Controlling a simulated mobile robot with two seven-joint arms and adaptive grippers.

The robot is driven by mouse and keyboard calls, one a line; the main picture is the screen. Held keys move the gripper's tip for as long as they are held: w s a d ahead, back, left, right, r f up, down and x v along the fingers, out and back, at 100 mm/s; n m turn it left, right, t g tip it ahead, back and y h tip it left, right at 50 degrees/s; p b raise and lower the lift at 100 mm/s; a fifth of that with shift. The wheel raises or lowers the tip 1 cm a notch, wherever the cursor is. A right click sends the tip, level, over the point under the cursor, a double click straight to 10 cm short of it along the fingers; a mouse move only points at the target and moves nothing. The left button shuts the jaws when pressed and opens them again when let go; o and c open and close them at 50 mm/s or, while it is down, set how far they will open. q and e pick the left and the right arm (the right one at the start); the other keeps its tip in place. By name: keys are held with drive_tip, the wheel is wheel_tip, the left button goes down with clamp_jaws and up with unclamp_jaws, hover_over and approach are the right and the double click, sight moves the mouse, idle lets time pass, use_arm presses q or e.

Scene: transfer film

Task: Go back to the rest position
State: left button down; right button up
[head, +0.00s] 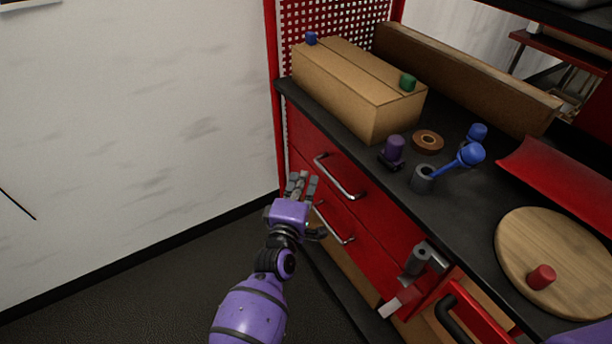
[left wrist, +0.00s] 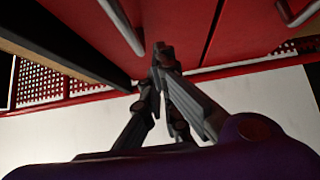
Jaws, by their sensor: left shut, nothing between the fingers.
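My left gripper (head: 301,186) is purple and grey. In the head view it hangs in front of the red drawer cabinet (head: 366,227), beside the drawer handles and below the black worktop (head: 459,240). In the left wrist view the fingers (left wrist: 163,55) come together and hold nothing. Red drawer fronts and part of a metal handle (left wrist: 122,27) show behind them.
On the worktop stand a cardboard box (head: 358,85), a tape roll (head: 428,142), a purple object (head: 394,148), blue-handled tools (head: 459,160) and a round wooden board (head: 555,262) with a red piece (head: 541,277). The floor (head: 190,295) left of the cabinet is clear, up to a white wall.

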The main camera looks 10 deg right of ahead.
use_arm(q)
drive_tip(key=v, duration=0.8)
drive_tip(key=shift+s+f, duration=0.15)
drive_tip(key=shift+s, duration=0.25)
